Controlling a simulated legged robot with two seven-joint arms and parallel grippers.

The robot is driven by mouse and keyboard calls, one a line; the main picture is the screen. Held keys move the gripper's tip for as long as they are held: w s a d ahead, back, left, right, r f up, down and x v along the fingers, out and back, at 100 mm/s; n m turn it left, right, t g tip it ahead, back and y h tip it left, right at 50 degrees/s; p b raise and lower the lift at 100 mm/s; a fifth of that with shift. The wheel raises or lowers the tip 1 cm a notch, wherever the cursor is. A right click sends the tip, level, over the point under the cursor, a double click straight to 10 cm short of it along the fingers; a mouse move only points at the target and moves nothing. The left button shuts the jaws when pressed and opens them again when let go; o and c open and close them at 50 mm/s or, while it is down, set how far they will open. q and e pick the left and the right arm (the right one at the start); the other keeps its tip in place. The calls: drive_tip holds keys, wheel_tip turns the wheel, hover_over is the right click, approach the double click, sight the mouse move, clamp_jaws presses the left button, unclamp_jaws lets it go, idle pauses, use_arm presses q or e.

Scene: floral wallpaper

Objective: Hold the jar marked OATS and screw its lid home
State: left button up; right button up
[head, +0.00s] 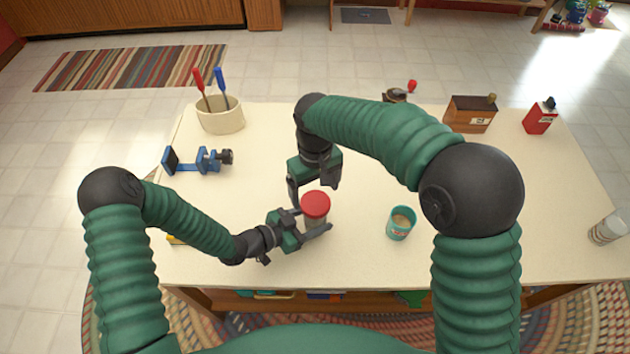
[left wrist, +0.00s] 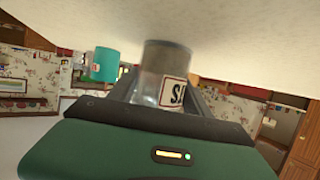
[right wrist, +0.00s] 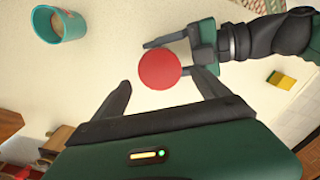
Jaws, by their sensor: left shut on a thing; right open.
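The clear glass jar (left wrist: 160,82) stands on the table. Its white label, partly cut off, shows letters in the left wrist view. A round red lid (head: 315,204) is on top of the jar; whether it is fully seated I cannot tell. My left gripper (head: 315,222) is shut around the jar from the left and front. My right gripper (head: 313,188) points down from above and behind the jar, open and empty. In the right wrist view the red lid (right wrist: 160,70) shows just beyond and between its spread fingertips. The jar's glass below the lid is mostly hidden from above.
A teal cup (head: 401,223) stands right of the jar. A cream crock (head: 220,120) with red and blue handled tools and a blue clamp (head: 198,160) are at left. A wooden box (head: 470,114), a red box (head: 540,118) and a glass shaker (head: 606,230) are farther right.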

sight(315, 202)
drive_tip(key=shift+f, duration=2.3)
drive_tip(key=n, duration=0.5)
drive_tip(key=shift+n, duration=0.4)
